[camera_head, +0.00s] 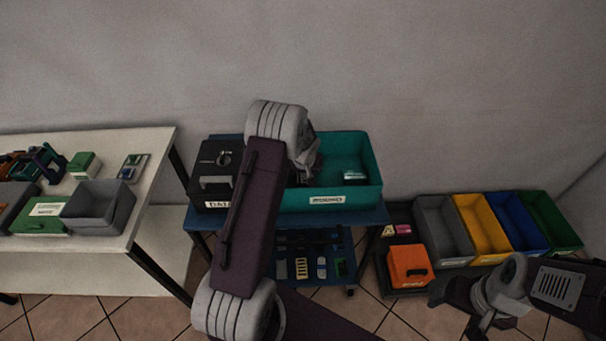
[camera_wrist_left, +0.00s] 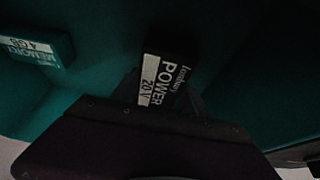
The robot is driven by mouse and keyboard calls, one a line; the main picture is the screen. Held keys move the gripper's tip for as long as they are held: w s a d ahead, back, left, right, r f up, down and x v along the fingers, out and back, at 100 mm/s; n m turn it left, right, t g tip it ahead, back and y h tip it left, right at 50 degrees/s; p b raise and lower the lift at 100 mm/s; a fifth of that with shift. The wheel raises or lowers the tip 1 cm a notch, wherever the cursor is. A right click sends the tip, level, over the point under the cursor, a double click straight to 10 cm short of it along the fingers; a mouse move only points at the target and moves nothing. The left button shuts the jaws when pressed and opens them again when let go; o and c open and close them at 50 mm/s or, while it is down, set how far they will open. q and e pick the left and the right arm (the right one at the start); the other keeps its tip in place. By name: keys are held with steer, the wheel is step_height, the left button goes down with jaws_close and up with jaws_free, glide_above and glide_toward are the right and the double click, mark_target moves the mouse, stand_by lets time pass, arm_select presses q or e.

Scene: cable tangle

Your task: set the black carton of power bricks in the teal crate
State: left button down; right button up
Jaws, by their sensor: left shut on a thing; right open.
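The black carton of power bricks (camera_wrist_left: 165,75), with a white label reading POWER 20 V, shows in the left wrist view between my left gripper's fingers (camera_wrist_left: 165,95). In the head view my left gripper (camera_head: 306,172) reaches down into the left part of the teal crate (camera_head: 372,165), and my arm hides the carton. The gripper is shut on the carton, inside the crate's walls; whether the carton touches the floor I cannot tell. The crate also shows in the left wrist view (camera_wrist_left: 100,20). My right gripper (camera_head: 480,318) is open and empty at the lower right.
A teal memory box (camera_wrist_left: 36,48) lies in the crate, right of my gripper in the head view. A black case (camera_head: 213,165) stands left of the crate on the blue cart (camera_head: 362,216). Coloured bins (camera_head: 482,228) stand at right; a white table (camera_head: 150,165) holds grey bins at left.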

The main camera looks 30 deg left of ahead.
arm_select(q)
steer(key=shift+f+b, duration=0.1)
steer(key=shift+b, duration=0.2)
steer(key=c, duration=0.6)
jaws_free()
steer(key=shift+s, duration=0.1)
steer(key=shift+d+r+p, duration=0.1)
steer(key=shift+r+p, duration=0.3)
steer(key=shift+r, duration=0.05)
steer(key=v, duration=1.1)
steer(key=shift+s+d+r, duration=0.1)
steer(key=shift+s+r, duration=0.05)
steer(key=shift+r, duration=0.05)
